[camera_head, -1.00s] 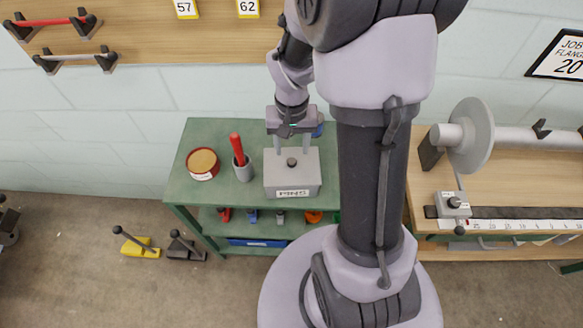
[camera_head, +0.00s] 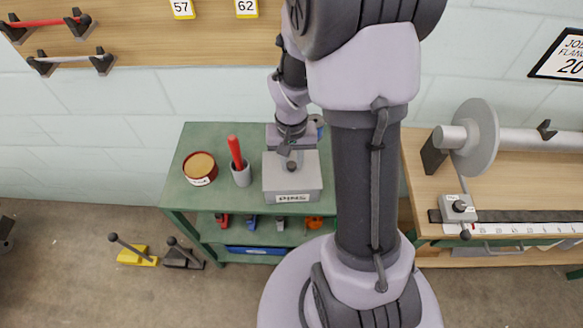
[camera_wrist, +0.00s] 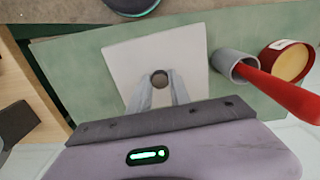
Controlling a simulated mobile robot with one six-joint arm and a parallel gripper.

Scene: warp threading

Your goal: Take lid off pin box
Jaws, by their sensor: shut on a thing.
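The pin box (camera_head: 291,197) is a grey box labelled "PINS" standing on the green bench (camera_head: 200,140). Its flat grey lid (camera_head: 281,178) lies on top and has a small dark round knob (camera_wrist: 159,79) in the middle. My gripper (camera_head: 290,162) reaches down over the lid from the back. In the wrist view its two fingers (camera_wrist: 163,85) close around the knob, one on each side. The lid appears to sit on the box, and the inside of the box is hidden.
A grey cup (camera_head: 241,175) with a red-handled tool (camera_head: 235,150) and a round red tin (camera_head: 199,168) stand left of the box. Tools lie on the shelf below. A wooden bench (camera_head: 425,190) with a roller stands at the right.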

